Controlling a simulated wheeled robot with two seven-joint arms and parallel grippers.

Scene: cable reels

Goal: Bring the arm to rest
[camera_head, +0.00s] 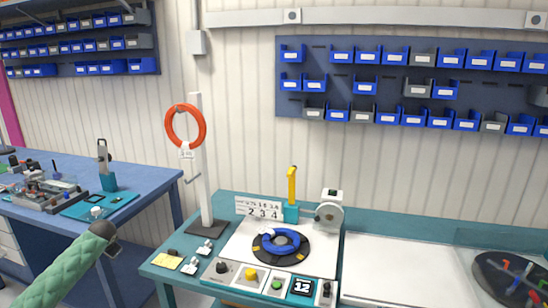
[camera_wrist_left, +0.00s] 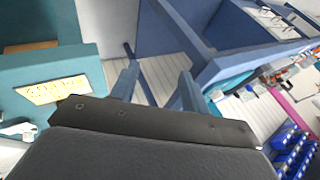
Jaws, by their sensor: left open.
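My left arm, in a green sleeve, comes in from the lower left of the head view. My left gripper (camera_head: 108,237) is at its end, in the air in front of the gap between the two benches. In the left wrist view its two fingers (camera_wrist_left: 156,78) stand apart with nothing between them. An orange cable coil (camera_head: 170,124) hangs on a white post (camera_head: 206,190), clear of the gripper. A blue cable coil (camera_head: 280,251) lies on a black round plate (camera_head: 262,256) on the teal bench. My right gripper is not in view.
The teal bench (camera_head: 157,272) carries buttons, a yellow-handled device (camera_head: 292,188) and a number card (camera_head: 258,208). A blue bench (camera_head: 150,177) with tools stands at left. A dark reel (camera_head: 510,280) is at lower right. Blue bins (camera_head: 365,87) line the wall.

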